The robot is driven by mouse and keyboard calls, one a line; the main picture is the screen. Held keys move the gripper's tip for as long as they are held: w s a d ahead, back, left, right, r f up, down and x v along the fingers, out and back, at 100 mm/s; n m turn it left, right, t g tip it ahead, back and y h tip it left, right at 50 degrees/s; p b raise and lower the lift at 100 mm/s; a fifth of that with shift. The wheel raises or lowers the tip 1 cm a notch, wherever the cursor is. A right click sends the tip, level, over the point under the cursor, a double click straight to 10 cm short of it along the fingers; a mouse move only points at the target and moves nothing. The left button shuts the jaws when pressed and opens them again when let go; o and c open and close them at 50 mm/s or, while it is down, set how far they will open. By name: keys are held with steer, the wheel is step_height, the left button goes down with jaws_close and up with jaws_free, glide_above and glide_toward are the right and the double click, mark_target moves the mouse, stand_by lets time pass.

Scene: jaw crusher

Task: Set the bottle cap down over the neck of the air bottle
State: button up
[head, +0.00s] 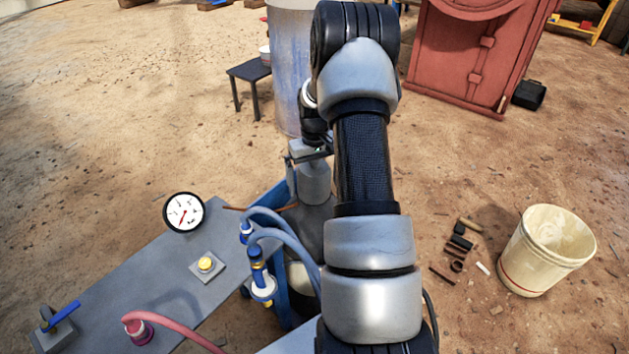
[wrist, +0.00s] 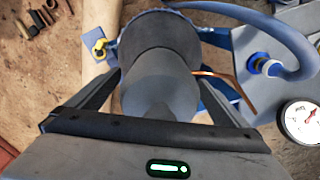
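The bottle cap (wrist: 160,85) is a grey cylinder with a tapered top, seen between the fingers of my gripper (wrist: 160,95) in the wrist view. The fingers lie along its two sides and appear shut on it. In the head view the cap (head: 316,183) stands upright below my gripper (head: 305,160). The dark shoulder of the air bottle (head: 312,228) is right beneath it, partly hidden by my arm. The bottle (wrist: 165,38) also shows beyond the cap in the wrist view. The neck is hidden, and I cannot tell whether the cap rests fully on it.
A blue stand (head: 280,300) is beside the bottle. A grey bench (head: 110,280) at left carries a gauge (head: 184,212), a yellow button (head: 205,263) and hoses (head: 285,236). A white bucket (head: 546,250) and scattered pieces lie right on open dirt. A drum (head: 292,70) stands behind.

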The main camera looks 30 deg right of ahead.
step_height(320, 180, up, 17)
steer(key=p, duration=0.3)
steer(key=shift+r+p, duration=0.2)
steer(key=shift+p, duration=0.1)
steer(key=shift+r, duration=0.1)
stand_by(0.4)
